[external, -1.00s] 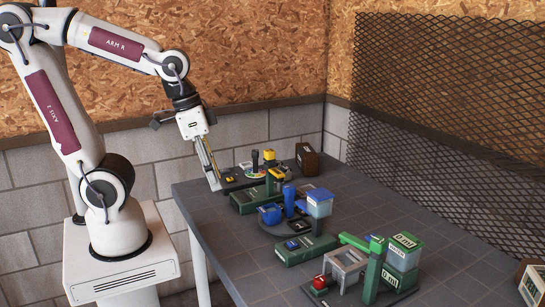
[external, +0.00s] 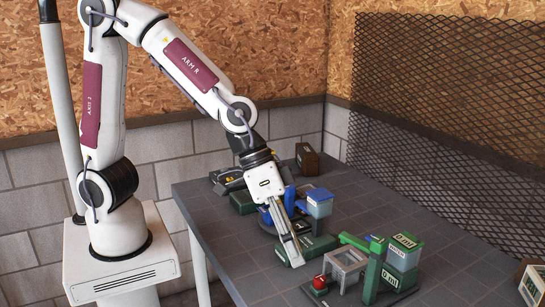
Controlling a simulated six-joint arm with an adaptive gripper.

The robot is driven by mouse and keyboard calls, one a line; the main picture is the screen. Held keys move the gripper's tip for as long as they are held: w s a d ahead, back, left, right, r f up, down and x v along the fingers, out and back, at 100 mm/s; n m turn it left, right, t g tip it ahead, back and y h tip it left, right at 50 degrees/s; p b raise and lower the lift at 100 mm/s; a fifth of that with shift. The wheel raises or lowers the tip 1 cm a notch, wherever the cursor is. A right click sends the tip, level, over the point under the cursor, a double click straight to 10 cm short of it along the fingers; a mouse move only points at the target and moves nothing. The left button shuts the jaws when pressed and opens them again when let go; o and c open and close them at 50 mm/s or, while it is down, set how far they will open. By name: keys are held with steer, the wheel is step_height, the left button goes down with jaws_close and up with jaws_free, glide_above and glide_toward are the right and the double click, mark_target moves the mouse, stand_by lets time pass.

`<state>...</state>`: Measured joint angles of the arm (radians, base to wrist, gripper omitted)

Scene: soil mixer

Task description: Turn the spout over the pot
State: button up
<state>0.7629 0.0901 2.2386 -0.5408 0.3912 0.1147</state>
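Three small stations stand on the dark tiled table, and I cannot tell for certain which part is the task's spout. A green arm (external: 355,242) reaches left from the top of a green post (external: 374,272) at the front station. A blue part (external: 290,199) stands at the middle station beside a clear blue-lidded container (external: 319,205). I cannot make out a pot clearly. My gripper (external: 295,260) points down in front of the middle station, left of the green arm. Its fingers look close together, with nothing visible between them; whether they are shut is unclear.
A grey frame (external: 345,264) and a red part (external: 320,282) stand at the front station, left of green containers (external: 403,252). A green block (external: 318,245) lies beside my fingers. A brown box (external: 307,159) stands at the back.

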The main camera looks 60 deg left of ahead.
steer(key=w+d+f+n+t, duration=0.1)
steer(key=w+d+f+t, duration=0.25)
steer(key=d, duration=0.45)
steer(key=w+d+f+n+t, duration=0.25)
steer(key=d+f, duration=0.25)
steer(key=d, duration=0.3)
steer(key=n+t+y, duration=0.4)
steer(key=t+y, duration=0.1)
steer(key=y, duration=0.4)
glide_toward(377, 241)
steer(key=w, duration=0.3)
steer(key=shift+s+a+f, duration=0.1)
steer(key=shift+a+f, duration=0.35)
steer(key=shift+x, duration=3.9)
steer(key=shift+d+f, duration=0.1)
steer(key=shift+d, duration=0.05)
